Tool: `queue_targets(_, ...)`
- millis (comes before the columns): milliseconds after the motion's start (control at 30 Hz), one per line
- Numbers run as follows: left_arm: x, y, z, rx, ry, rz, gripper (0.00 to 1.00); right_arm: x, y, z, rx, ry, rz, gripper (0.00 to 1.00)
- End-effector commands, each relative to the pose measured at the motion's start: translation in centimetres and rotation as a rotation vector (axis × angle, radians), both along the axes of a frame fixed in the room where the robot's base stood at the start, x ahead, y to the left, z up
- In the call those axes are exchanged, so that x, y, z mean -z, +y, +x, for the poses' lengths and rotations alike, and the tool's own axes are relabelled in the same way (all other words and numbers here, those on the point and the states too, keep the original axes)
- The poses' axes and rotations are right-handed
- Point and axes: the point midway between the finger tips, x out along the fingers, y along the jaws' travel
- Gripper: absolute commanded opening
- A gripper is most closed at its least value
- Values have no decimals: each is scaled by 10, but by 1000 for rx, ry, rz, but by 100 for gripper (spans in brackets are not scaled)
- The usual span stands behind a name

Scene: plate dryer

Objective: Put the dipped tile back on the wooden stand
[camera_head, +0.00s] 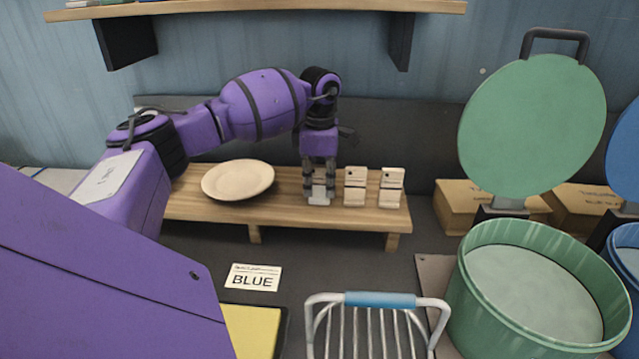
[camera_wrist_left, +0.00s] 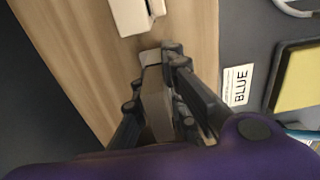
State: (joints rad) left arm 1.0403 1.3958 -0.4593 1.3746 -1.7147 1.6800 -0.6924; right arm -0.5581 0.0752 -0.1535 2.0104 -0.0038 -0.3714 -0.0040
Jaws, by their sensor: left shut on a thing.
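The wooden stand (camera_head: 285,212) is a low bench in the middle of the head view; its top also fills much of the left wrist view (camera_wrist_left: 75,50). My left gripper (camera_head: 319,184) points down over the stand, shut on a pale tile (camera_head: 319,198). The held tile shows between the fingers in the left wrist view (camera_wrist_left: 157,105). Its lower end is at or close to the stand top; I cannot tell whether it touches. The fingers hide most of it, and no dip colour is clear. Two cream tiles, a nearer one (camera_head: 355,187) and a farther one (camera_head: 391,188), stand upright to its right.
A cream plate (camera_head: 238,179) lies on the stand's left part. A BLUE card (camera_head: 254,278) and yellow pad (camera_head: 250,328) lie in front. A wire rack with a blue handle (camera_head: 380,300) and a green tub (camera_head: 470,310) with raised lid (camera_head: 532,125) stand front right.

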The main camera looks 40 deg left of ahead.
Motion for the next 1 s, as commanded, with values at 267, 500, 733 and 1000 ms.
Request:
queue_targets(267, 3, 0, 0, -1, 0, 0, 0, 3, 0, -3, -1, 6, -1, 40)
queue_targets(500, 3, 0, 0, -1, 0, 0, 31, 3, 0, -4, -1, 8, -1, 40)
queue_targets(733, 2, 0, 0, -1, -1, 0, 31, 2, 0, -3, -1, 7, -1, 40)
queue_targets(1000, -31, 0, 1, -1, -4, 2, 31, 7, 0, -6, -1, 13, -2, 40)
